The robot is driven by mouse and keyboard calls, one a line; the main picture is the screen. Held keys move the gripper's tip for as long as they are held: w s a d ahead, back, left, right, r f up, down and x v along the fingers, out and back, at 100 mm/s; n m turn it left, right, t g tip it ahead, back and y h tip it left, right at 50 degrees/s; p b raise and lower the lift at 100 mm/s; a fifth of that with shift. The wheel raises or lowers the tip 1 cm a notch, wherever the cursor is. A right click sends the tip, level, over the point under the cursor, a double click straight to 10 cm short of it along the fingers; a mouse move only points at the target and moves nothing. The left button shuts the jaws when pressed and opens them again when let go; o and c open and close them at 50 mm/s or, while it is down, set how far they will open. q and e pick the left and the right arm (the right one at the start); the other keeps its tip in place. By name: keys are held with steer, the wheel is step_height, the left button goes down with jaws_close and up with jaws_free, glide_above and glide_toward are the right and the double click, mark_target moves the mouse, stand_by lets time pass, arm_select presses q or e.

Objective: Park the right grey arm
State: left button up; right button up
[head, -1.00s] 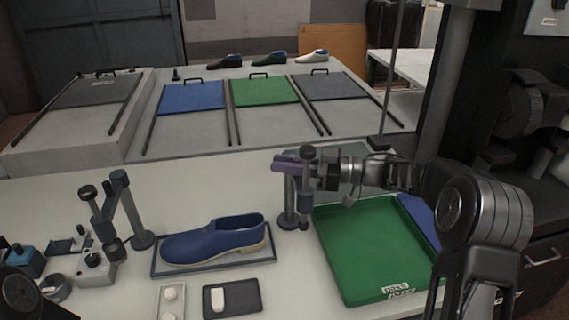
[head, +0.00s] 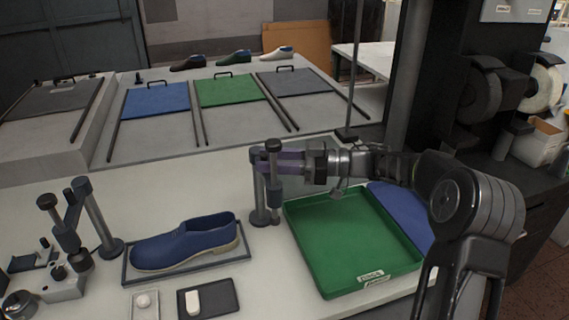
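The right grey arm (head: 264,152) sits on an upright post (head: 259,200) to the right of the blue shoe. Its black-knobbed plunger (head: 275,185) hangs beside the post, clear of the shoe. My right gripper (head: 290,161) comes in from the right at the height of this arm. Its purple fingers look parted and lie close to the plunger; the plunger partly hides their tips, so contact cannot be told. The blue shoe (head: 187,243) lies on a dark-rimmed plate (head: 135,279). My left gripper is not in view.
A similar left post (head: 105,225) with its arm and plunger stands left of the shoe. A dark tray (head: 226,296) with a white block is in front.

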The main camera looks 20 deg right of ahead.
steer(key=v, duration=0.3)
steer(key=shift+s+d, duration=0.15)
steer(key=shift+d, duration=0.15)
stand_by(0.3)
